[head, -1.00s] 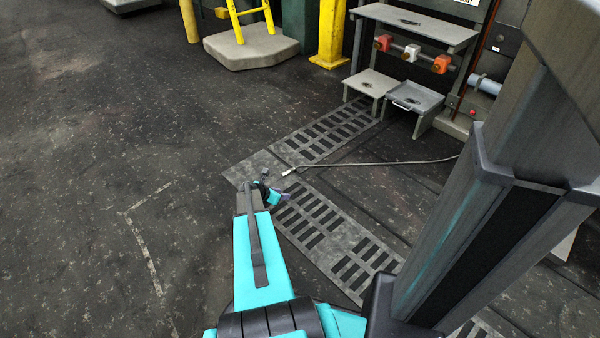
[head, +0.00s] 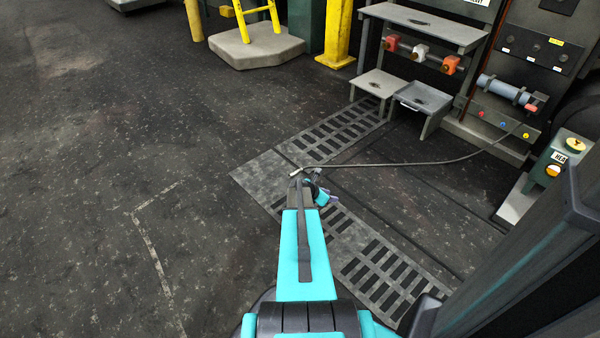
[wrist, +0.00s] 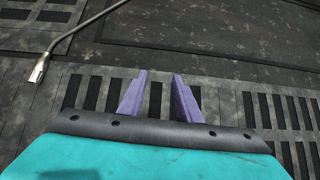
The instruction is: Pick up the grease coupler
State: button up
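The grease coupler is the pale metal tip (head: 294,173) at the free end of a dark hose (head: 400,164) lying on the floor. In the wrist view the coupler (wrist: 40,68) is at the left, above the grating, with its hose (wrist: 85,22) running up and right. My gripper (wrist: 160,76) shows two purple fingers, apart and with nothing between them. The coupler is to the left of the fingers and outside them. In the head view my gripper (head: 325,197) is small and partly hidden by my arm, just right of and below the coupler.
Slotted floor grating (head: 345,128) runs diagonally beneath the hose. The hose leads to a grey panel (head: 500,115) at the right. The dark floor at left is open.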

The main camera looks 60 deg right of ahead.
aim_at(294, 174)
jog(key=u, duration=0.05)
jog(key=i, duration=1)
jog(key=z, duration=0.05)
